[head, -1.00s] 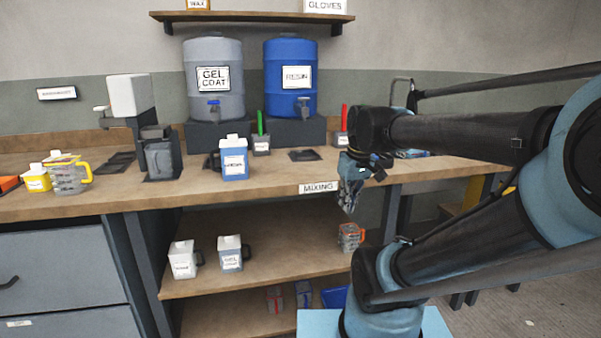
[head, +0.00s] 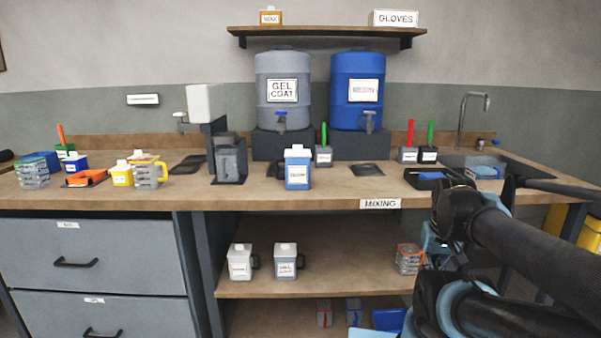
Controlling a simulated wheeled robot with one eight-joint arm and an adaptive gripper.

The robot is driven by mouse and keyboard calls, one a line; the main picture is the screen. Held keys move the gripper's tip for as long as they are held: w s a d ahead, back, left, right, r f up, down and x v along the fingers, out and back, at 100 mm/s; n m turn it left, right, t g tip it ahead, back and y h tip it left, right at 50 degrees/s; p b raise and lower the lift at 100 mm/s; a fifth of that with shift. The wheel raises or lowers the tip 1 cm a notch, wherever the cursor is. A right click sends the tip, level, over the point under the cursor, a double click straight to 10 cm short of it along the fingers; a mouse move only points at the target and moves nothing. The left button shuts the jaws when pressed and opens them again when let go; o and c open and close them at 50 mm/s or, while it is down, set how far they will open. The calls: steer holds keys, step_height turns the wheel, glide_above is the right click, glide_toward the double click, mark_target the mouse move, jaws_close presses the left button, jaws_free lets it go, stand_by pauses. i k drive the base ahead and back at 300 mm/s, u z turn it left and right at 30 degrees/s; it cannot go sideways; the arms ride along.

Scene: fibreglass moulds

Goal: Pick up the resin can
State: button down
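A blue can with a white cap and a white label (head: 298,171) stands upright on the wooden counter near its front edge, a little left of the MIXING sign. Its label is too small to read surely, but looks like RESIN. Its dark handle is on the left side. My gripper (head: 438,248) is at the lower right, in front of the counter edge and well apart from the can. My arm partly covers it, and its fingers are too small and dark to judge.
A large blue RESIN drum (head: 358,92) and a grey GEL COAT drum (head: 284,92) stand behind on dark blocks. A grey dispenser stand (head: 229,160) is left of the can. Two cans (head: 241,262) (head: 285,262) and an orange-topped cup (head: 409,259) sit on the lower shelf.

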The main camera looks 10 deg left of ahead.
mark_target(298, 170)
steer(key=u, duration=0.9)
steer(key=k, duration=0.3)
steer(key=z, duration=0.4)
